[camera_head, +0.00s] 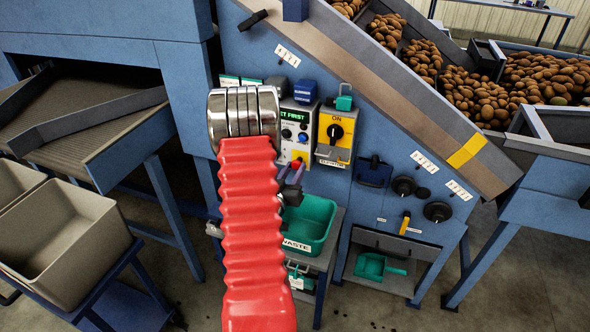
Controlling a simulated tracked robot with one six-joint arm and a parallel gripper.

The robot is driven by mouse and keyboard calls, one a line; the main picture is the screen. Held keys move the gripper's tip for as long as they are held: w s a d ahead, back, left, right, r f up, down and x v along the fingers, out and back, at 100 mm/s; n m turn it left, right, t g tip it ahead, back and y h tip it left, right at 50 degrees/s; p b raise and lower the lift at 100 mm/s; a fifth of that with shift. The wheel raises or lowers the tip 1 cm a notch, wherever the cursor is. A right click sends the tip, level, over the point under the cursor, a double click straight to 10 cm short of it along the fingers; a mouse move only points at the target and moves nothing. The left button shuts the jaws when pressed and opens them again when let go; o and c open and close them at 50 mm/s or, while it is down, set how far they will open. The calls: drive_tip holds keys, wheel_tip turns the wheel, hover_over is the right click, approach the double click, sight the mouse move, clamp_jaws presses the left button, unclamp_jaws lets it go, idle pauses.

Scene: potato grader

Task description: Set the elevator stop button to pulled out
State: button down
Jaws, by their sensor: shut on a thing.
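A small red-orange button (298,163) sits on a yellow backing at the bottom of the grey control panel (286,125). I take it to be the elevator stop button. My gripper (295,171) is at this button, its purple and dark fingers reaching up to it from below. The gripper is small in view and partly behind my red-sleeved arm. It appears shut on the button. I cannot tell from here whether the button is pushed in or pulled out.
A green waste bin (318,222) stands below my gripper. A sloping conveyor (400,95) runs above right. Grey crates (60,230) stand at left.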

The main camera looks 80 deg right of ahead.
drive_tip(key=shift+a, duration=0.1)
drive_tip(key=c, duration=1.3)
unclamp_jaws()
drive_tip(key=w+a, duration=0.1)
drive_tip(key=a, duration=1.2)
drive_tip(key=shift+w+a, duration=0.2)
drive_tip(key=shift+a, duration=0.2)
